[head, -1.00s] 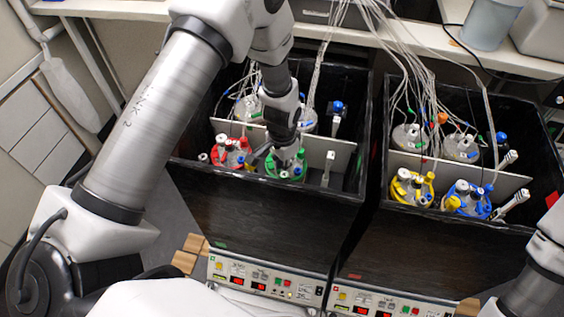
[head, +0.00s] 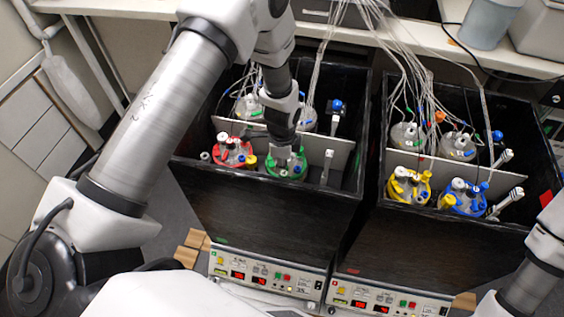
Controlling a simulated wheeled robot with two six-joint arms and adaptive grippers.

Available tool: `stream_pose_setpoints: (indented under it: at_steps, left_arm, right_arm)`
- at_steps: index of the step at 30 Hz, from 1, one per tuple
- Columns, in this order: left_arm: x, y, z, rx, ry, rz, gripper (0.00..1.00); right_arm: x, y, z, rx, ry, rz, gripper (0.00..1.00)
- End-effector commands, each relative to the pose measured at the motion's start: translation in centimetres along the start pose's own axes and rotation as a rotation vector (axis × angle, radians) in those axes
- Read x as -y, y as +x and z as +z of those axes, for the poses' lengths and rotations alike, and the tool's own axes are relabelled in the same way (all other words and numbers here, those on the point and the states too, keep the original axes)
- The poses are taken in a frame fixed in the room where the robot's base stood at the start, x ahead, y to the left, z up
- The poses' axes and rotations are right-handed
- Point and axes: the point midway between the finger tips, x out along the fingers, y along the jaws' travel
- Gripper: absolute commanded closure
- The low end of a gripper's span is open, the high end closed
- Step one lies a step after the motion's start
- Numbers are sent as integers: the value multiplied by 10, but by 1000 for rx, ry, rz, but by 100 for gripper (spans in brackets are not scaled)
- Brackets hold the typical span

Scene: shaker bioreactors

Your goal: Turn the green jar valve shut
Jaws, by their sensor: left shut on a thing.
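The green jar (head: 287,171), with a green ring on its top, stands in the left black shaker box, right of the red jar (head: 233,152). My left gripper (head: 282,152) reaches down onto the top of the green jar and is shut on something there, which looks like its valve. The fingers and the arm above hide most of the valve, so its turn angle cannot be seen. My right gripper is out of the picture; only part of my right arm shows at the right edge.
The right shaker box (head: 455,229) holds a yellow jar (head: 408,186), a blue jar (head: 465,198) and clear jars behind a white divider. Many thin tubes hang over both boxes. A white upright piece (head: 327,165) stands close right of the green jar. Control panels (head: 265,274) face the front.

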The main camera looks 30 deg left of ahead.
Motion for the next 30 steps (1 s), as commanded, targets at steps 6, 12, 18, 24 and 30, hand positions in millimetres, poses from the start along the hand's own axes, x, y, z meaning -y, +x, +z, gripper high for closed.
stream_pose_setpoints:
  at_steps: [6, 12, 18, 24, 30]
  left_arm:
    - [0, 0, 0, 0, 64, 1, 100]
    - [0, 1, 0, 0, 81, 1, 100]
    - [0, 1, 0, 0, 81, 1, 100]
    - [0, 1, 0, 0, 80, 1, 59]
    - [0, 0, 0, 0, 80, 1, 59]
  right_arm:
    - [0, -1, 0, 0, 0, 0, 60]
    - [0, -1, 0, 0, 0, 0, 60]
    - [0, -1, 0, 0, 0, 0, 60]
    - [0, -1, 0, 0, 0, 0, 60]
    - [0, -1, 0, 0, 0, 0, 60]
